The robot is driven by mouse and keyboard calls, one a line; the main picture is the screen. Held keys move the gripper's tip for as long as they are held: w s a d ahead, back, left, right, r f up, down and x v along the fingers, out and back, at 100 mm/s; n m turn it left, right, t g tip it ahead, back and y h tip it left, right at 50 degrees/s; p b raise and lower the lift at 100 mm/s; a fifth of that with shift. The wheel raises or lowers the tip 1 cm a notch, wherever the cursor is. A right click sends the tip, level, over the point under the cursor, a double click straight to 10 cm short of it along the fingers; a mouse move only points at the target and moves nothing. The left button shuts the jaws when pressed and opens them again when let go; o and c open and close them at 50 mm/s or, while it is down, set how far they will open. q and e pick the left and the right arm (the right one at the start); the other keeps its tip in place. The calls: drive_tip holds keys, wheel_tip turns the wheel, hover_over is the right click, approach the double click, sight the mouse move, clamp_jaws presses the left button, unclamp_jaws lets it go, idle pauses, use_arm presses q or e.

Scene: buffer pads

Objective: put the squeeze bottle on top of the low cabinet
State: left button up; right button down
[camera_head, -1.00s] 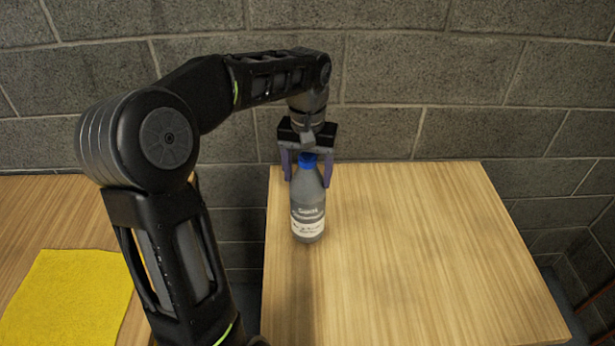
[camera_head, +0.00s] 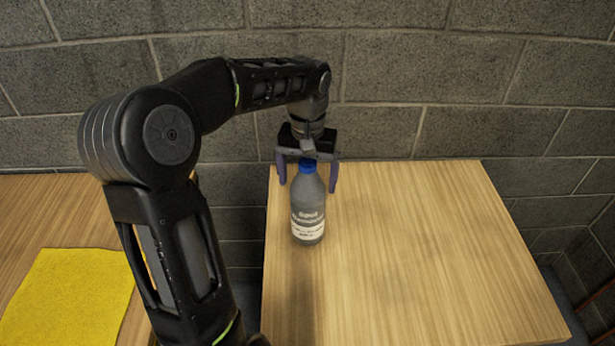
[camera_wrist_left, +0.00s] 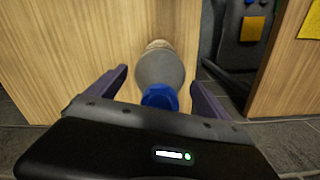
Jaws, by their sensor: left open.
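The squeeze bottle (camera_head: 308,210) is grey with a blue cap and a white label. It stands upright on the wooden top of the low cabinet (camera_head: 420,250), near its left edge. My left gripper (camera_head: 308,188) is open, with its purple fingers apart on either side behind the bottle's upper part. In the left wrist view the bottle (camera_wrist_left: 160,70) lies between the spread fingers, its blue cap nearest the gripper, with a gap on both sides. My right gripper is not in view.
Another wooden surface (camera_head: 40,210) with a yellow cloth (camera_head: 68,298) is at the left, across a gap. A grey block wall (camera_head: 450,60) stands behind. The cabinet top right of the bottle is clear.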

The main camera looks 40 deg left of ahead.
sight(308, 160)
use_arm(q)
drive_tip(key=shift+r, duration=0.15)
wheel_tip(308, 160, up, 6)
drive_tip(key=shift+r, duration=0.1)
wheel_tip(308, 160, up, 6)
drive_tip(key=p, duration=0.4)
drive_tip(key=shift+p, duration=0.35)
drive_tip(key=shift+f, duration=0.2)
